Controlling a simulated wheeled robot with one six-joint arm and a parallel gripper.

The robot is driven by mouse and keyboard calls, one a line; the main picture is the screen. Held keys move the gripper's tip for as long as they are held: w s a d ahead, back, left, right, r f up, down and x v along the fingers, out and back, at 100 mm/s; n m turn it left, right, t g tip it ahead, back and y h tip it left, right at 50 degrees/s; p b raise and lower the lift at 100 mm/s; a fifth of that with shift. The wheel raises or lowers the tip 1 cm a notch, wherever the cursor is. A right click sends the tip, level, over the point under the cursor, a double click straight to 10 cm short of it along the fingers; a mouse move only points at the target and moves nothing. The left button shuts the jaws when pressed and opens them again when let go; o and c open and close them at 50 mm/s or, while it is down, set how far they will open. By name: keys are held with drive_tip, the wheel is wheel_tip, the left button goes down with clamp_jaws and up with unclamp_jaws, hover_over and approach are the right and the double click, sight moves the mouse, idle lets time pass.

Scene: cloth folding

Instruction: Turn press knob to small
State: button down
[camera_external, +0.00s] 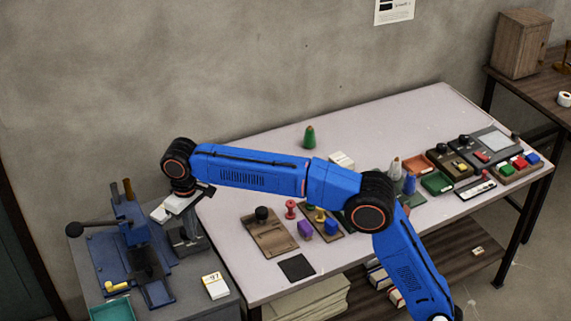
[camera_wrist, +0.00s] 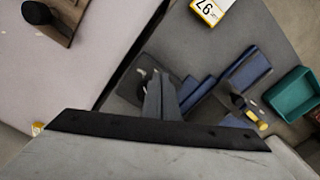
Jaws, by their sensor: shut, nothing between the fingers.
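The blue press (camera_external: 140,250) stands on the grey side table at the left, with a long lever ending in a black ball (camera_external: 74,229). It also shows in part in the wrist view (camera_wrist: 245,72), past my fingers. I cannot make out a setting knob or its marks on the press; a small yellow-handled part (camera_external: 117,287) sits at its front, also in the wrist view (camera_wrist: 257,121). My gripper (camera_external: 188,250) points down just right of the press, apart from it as far as I can see. Its fingers (camera_wrist: 158,82) are shut and empty.
A white card marked 97 (camera_external: 215,286) and a teal tray (camera_external: 113,309) lie on the side table. The pale worktable (camera_external: 235,286) beside it holds a wooden board with a black knob (camera_external: 262,214), stamps, and a control panel (camera_external: 490,143) farther right.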

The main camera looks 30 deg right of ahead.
wheel_tip(320, 180, up, 4)
drive_tip(key=shift+r, duration=0.1)
idle(0.4)
drive_tip(key=shift+w+d, duration=0.1)
drive_tip(key=shift+w+d+f, duration=0.3)
drive_tip(key=shift+d+f, duration=0.1)
drive_tip(key=shift+f, duration=0.7)
drive_tip(key=shift+w+d+f, duration=0.35)
drive_tip(key=shift+f, duration=0.7)
drive_tip(key=shift+w+d+f, duration=0.3)
drive_tip(key=shift+d+f, duration=0.1)
drive_tip(key=shift+f, duration=0.8)
drive_tip(key=shift+a+r, duration=0.1)
drive_tip(key=shift+r, duration=0.1)
